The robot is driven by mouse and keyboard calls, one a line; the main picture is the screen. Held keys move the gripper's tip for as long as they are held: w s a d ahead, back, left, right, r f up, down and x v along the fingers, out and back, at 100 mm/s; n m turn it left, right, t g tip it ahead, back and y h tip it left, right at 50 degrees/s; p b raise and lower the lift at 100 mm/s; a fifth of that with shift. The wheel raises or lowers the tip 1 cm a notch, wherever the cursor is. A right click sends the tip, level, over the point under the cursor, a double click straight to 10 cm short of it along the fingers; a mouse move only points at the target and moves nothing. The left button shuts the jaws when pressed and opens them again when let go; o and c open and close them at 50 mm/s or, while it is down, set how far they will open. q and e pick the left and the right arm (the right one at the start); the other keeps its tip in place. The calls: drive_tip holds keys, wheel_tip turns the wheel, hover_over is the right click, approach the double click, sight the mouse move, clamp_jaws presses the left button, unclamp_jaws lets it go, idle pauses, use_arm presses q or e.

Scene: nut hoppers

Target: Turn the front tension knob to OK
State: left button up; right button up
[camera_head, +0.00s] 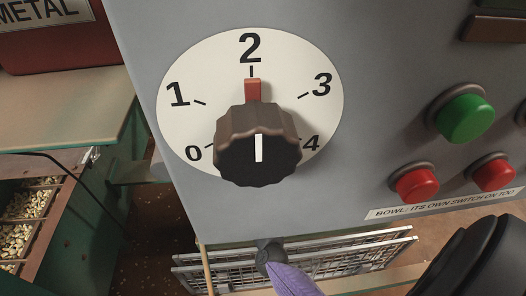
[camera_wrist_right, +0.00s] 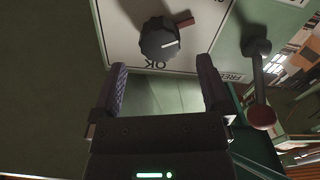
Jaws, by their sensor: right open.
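In the right wrist view a dark round knob (camera_wrist_right: 158,40) sits on a pale plate (camera_wrist_right: 120,40) printed OK (camera_wrist_right: 155,64) and FREE (camera_wrist_right: 233,77), seen upside down. The knob has a white line, and a reddish tab (camera_wrist_right: 185,21) shows beside it, toward the upper right, away from the OK mark. My right gripper (camera_wrist_right: 161,67) is open and empty, its two fingers apart below the knob and not touching it. The head view does not show this plate. My left gripper is not in view.
The head view shows another knob (camera_head: 258,150) on a 0 to 4 dial, red pointer at 2. Right of it are a green button (camera_head: 465,118) and two red buttons (camera_head: 417,184). A lever with a reddish ball (camera_wrist_right: 262,116) stands right of my right gripper in the wrist view.

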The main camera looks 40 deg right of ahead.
drive_tip(key=b+x, duration=0.1)
drive_tip(key=x, duration=0.3)
drive_tip(key=shift+w+d+f, duration=0.1)
drive_tip(key=shift+w+d, duration=0.1)
drive_tip(key=shift+w, duration=0.1)
drive_tip(key=c, duration=1.3)
